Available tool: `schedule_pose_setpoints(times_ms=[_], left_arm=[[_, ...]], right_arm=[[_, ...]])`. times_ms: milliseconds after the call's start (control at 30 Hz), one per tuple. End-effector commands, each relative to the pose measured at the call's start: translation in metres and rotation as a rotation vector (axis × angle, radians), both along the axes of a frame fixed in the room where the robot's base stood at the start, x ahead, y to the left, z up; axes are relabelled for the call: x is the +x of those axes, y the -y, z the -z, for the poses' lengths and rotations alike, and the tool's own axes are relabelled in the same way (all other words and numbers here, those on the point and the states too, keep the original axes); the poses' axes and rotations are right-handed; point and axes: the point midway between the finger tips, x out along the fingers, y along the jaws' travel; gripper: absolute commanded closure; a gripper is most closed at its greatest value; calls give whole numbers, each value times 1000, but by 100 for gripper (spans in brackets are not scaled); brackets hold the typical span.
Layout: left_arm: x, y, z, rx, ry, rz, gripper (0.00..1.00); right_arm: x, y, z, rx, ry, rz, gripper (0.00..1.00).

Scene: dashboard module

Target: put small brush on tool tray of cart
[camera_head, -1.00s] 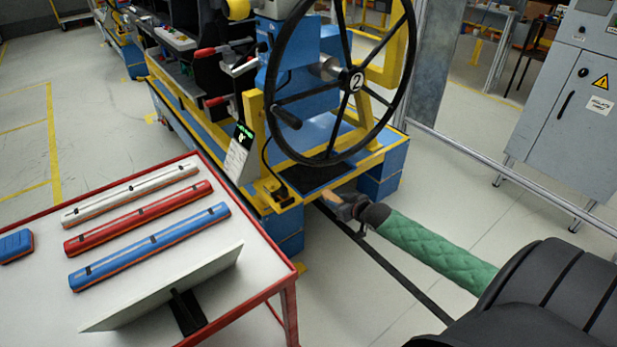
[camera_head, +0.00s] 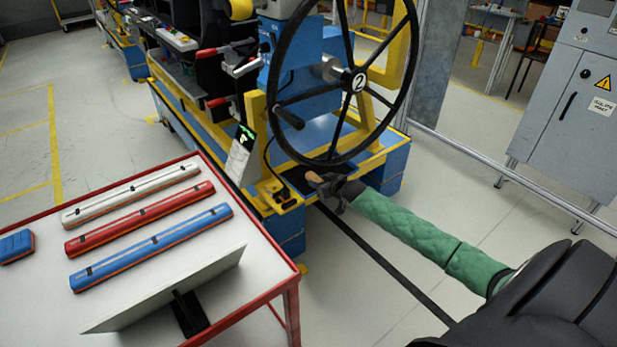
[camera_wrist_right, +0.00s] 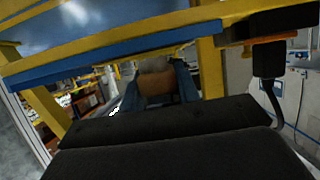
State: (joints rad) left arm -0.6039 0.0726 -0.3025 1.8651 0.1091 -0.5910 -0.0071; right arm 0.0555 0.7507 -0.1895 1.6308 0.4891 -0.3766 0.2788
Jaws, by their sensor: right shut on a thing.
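My right gripper (camera_head: 318,180) is at the front ledge of the machine, below the handwheel. It is shut on a brown, wood-coloured piece, which I take for the small brush (camera_head: 314,177); no bristles can be made out. The brown piece also shows in the right wrist view (camera_wrist_right: 156,84), between the fingers and below the yellow and blue machine edge. The red-framed cart (camera_head: 255,290) with a white top stands at the left, well apart from the gripper. My left gripper is not in view.
White (camera_head: 130,195), red (camera_head: 140,218) and blue (camera_head: 150,247) long bars and a small blue block (camera_head: 16,246) lie on the cart. A tilted panel (camera_head: 165,290) stands at its front. The handwheel (camera_head: 345,80) overhangs the ledge. A grey cabinet (camera_head: 565,110) is at right.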

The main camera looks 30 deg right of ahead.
Motion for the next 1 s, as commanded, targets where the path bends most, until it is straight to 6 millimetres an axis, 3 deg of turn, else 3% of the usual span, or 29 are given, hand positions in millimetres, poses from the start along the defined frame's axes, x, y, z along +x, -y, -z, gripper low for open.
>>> schedule_pose_setpoints(times_ms=[100, 433, 700, 800, 1000], left_arm=[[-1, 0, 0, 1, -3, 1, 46], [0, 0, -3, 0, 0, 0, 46], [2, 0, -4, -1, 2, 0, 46], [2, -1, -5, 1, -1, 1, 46], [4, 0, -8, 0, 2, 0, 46]], right_arm=[[16, -1, -1, 0, 1, 0, 90], [34, -3, -1, 0, 2, 0, 90], [64, -5, 0, -1, 1, 0, 90], [61, -4, 12, -1, -2, 1, 90], [61, -5, 15, 0, 1, 0, 90]])
